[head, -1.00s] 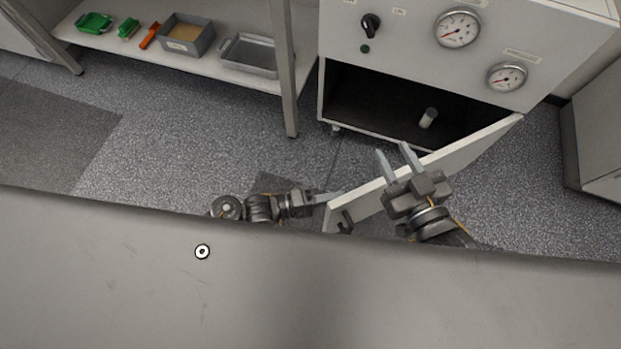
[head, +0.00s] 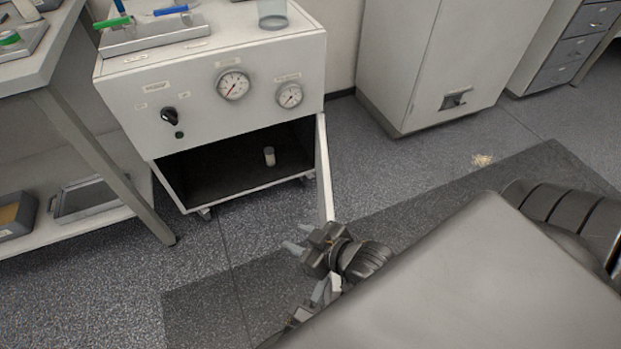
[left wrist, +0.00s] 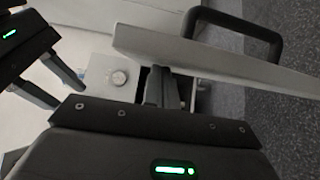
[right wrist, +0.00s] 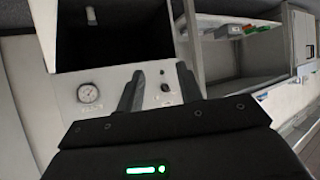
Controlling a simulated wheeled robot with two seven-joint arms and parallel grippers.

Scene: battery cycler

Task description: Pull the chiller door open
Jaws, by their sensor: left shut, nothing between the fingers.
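The chiller (head: 245,110) stands with its lower compartment uncovered. Its white door (head: 324,175) hangs wide open from the right side, seen nearly edge-on. In the left wrist view, the door (left wrist: 220,55) carries a dark bar handle (left wrist: 262,35) on its far side. My left gripper (left wrist: 167,88) is shut and empty, close by the door on the side away from the handle; contact is unclear. In the head view it is low and partly hidden. My right gripper (head: 292,238) is open and empty in front of the chiller, left of the door; its fingers also show in the right wrist view (right wrist: 158,88).
A small white cylinder (head: 269,156) stands inside the chiller. A shelf bench (head: 95,135) is at the left. A grey cabinet (head: 430,60) stands at the right, with clear floor (head: 400,165) between it and the door.

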